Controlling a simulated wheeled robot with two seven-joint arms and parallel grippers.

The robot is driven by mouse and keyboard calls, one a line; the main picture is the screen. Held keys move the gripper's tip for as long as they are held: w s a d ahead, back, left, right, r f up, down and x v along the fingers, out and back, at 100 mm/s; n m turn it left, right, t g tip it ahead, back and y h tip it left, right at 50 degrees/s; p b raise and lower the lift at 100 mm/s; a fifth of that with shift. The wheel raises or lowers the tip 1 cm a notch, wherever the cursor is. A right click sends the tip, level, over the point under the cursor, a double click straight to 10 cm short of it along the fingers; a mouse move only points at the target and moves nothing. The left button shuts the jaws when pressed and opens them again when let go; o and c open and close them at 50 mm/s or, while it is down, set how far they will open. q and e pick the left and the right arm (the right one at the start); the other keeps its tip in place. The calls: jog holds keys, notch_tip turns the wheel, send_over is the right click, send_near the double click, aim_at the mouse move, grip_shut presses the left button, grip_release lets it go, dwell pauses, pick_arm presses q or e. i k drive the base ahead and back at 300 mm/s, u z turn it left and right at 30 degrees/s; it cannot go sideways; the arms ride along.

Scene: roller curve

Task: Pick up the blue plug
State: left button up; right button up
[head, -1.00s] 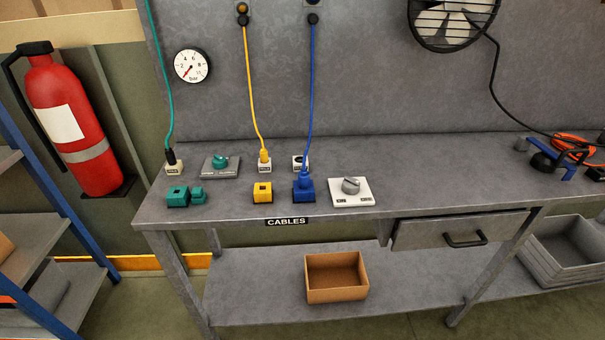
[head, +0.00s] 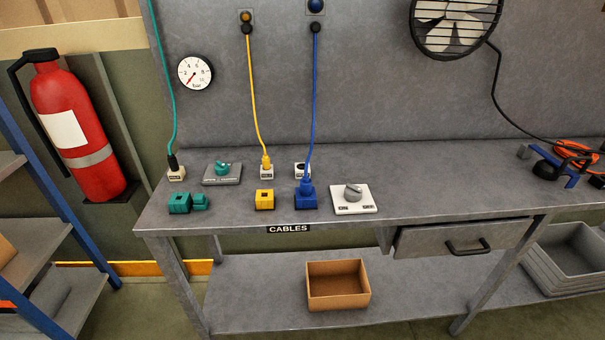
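The blue plug (head: 306,187) is on the end of a blue cable (head: 314,100) that hangs from the back panel of the workbench. The plug sits in or on a blue socket block (head: 305,201) near the bench's front edge; how deep it sits I cannot tell. A white holder (head: 301,169) with a dark opening stands just behind it, partly hidden by the plug and cable. Neither of my grippers shows in the head view.
A white switch box with a grey knob (head: 353,194) stands right of the plug. A yellow block (head: 264,200) and a yellow plug (head: 266,162) are to its left, with teal blocks (head: 180,203) farther left.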

aim_at(305, 184)
jog(key=u, duration=2.8)
jog(key=i, duration=2)
jog(key=z, duration=3.25)
